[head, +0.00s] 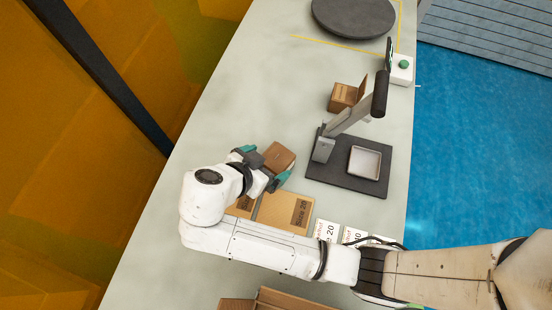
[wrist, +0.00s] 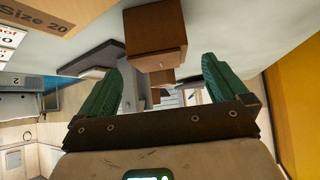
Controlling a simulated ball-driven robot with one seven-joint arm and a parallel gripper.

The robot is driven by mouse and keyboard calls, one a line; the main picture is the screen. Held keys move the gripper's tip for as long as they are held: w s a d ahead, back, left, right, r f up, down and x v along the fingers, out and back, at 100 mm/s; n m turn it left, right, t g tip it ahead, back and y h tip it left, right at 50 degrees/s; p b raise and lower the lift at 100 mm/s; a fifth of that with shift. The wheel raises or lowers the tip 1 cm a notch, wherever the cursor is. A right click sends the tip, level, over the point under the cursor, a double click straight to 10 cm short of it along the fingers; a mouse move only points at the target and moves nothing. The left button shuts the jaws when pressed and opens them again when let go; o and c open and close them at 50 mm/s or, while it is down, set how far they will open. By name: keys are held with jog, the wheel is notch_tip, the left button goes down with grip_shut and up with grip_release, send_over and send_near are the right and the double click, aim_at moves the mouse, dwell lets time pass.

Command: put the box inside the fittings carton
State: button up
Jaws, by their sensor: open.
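A brown box (head: 279,157) lies on the pale worktop just beyond my gripper (head: 265,164). In the wrist view the box (wrist: 155,38) is ahead of my gripper (wrist: 164,65), roughly in line with the gap between its green fingers. The fingers are apart and nothing is clasped. A small open cardboard carton (head: 343,97) with a raised flap stands farther back on the worktop. The edge of another open carton (head: 270,301) shows at the bottom of the head view. I cannot tell which is the fittings carton.
A dark press-like stand (head: 345,177) with a white tray (head: 364,163) is to the right of the box. A flat "Size 20" cardboard piece (head: 285,212) and white labels (head: 327,231) lie near my arm. A round dark plate (head: 353,17) is at the back.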

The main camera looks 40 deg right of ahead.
aim_at(275, 159)
jog(key=shift+x, duration=1.45)
jog(key=x, duration=0.3)
jog(key=shift+d+f+p, duration=0.15)
jog(key=shift+d+p, duration=0.15)
jog(key=shift+w+d+f, duration=0.15)
jog(key=shift+d+f, duration=0.2)
jog(key=shift+f, duration=0.1)
jog(key=shift+c, duration=0.4)
